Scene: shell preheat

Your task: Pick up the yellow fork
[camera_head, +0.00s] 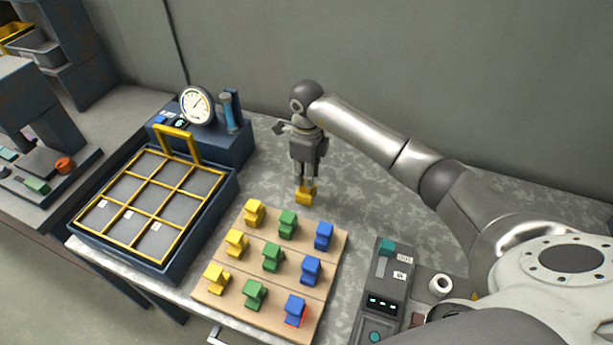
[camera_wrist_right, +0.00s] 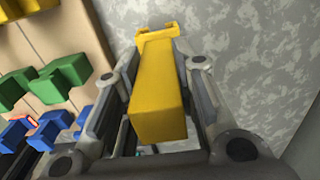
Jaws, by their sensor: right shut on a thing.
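My right gripper (camera_head: 306,178) points down just behind the wooden board (camera_head: 270,293) and is shut on a yellow fork (camera_head: 306,196). In the right wrist view this yellow fork (camera_wrist_right: 157,95) sits between the two fingers of the gripper (camera_wrist_right: 155,110), its notched end pointing away from the camera. I cannot tell whether it is clear of the table. Three similar yellow pieces, a back one (camera_head: 254,212), a middle one (camera_head: 237,243) and a front one (camera_head: 216,278), stand along the left side of the board. My left gripper is not in view.
Green pieces (camera_head: 271,257) and blue pieces (camera_head: 311,270) stand in rows on the board. A dark tray with a yellow grid (camera_head: 228,194) is on the left, with a gauge (camera_head: 196,105) behind it. A grey control box (camera_head: 378,300) stands right. Speckled table surface (camera_head: 350,205) is free behind the board.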

